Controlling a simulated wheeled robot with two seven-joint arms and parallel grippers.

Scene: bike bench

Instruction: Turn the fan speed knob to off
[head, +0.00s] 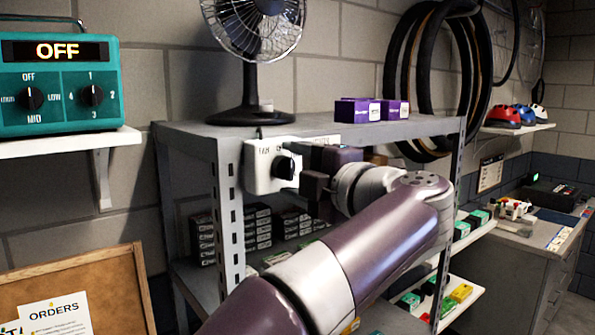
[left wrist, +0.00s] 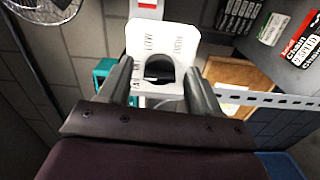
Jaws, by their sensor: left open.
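The fan speed knob (head: 285,167) is a black knob on a white control box (head: 258,168) fixed at the front corner of the grey metal shelf. My left gripper (head: 306,176) is right at the knob, on its right side in the head view. In the left wrist view the dark knob (left wrist: 160,68) lies between the two open fingers (left wrist: 160,76), in front of the white plate (left wrist: 178,38) with its printed labels. I cannot tell whether the fingers touch the knob, nor which mark it points to. My right gripper is not in view.
A desk fan (head: 250,60) stands on the shelf top (head: 310,126) above the box, beside purple boxes (head: 358,110). A teal unit (head: 60,88) with two knobs and a display reading OFF sits on a white wall shelf at left. Tyres (head: 420,80) hang behind.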

